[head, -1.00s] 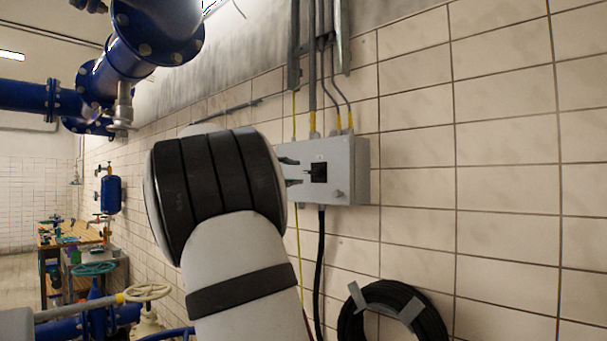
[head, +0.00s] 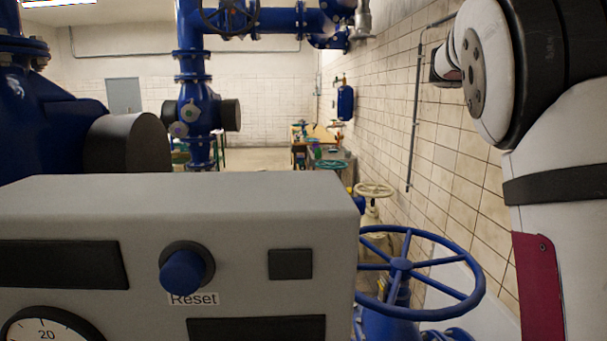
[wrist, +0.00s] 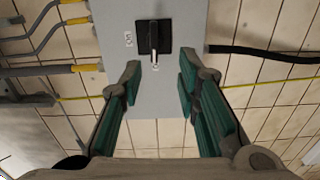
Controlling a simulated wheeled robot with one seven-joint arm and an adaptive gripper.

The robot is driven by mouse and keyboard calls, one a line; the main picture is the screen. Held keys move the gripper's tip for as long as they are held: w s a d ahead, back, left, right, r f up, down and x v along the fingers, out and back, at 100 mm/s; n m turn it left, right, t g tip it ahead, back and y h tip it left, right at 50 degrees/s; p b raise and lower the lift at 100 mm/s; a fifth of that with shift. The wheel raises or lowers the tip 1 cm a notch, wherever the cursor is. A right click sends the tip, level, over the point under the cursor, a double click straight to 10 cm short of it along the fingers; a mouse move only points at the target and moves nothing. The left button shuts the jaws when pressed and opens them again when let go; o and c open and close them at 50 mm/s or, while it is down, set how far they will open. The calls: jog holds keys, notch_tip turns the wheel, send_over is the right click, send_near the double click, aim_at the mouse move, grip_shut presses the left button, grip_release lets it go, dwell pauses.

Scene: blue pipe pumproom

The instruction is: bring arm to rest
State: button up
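My gripper (wrist: 160,76) is open in the wrist view, its green-padded fingers spread apart with nothing between the tips. I cannot tell exactly how far the fingers are from the box. In the head view my arm (head: 560,150) is raised at the right, beside the tiled wall. My fingers and the wall box are not visible there.
A grey panel with a blue Reset knob (head: 183,270) fills the lower left, close by. A blue handwheel (head: 402,266) stands right of it, near my arm. Blue pipes (head: 195,50) run behind. The floor (head: 258,158) farther back looks clear.

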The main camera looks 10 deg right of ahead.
jog(key=s+a+f+t+y, duration=0.25)
jog(key=a+f+y, duration=0.2)
jog(key=f, duration=0.25)
jog(key=s+a+f+t+y, duration=0.2)
jog(key=s+a+f+y, duration=0.2)
jog(key=a+f, duration=0.3)
jog(key=s+a+f+t+y, duration=0.1)
jog(key=s+a+f+y, duration=0.2)
jog(key=a, duration=0.6)
jog(key=s+a+f+n+t+y, duration=0.1)
jog(key=s+a+f+y, duration=0.2)
jog(key=s+a+f, duration=0.4)
jog(key=s+a+f+t+y, duration=0.1)
jog(key=s+a+f+y, duration=0.2)
jog(key=a, duration=0.9)
notch_tip(320, 180, down, 3)
jog(key=s, duration=0.2)
jog(key=shift+s+a+n, duration=0.3)
jog(key=shift+s+a, duration=0.05)
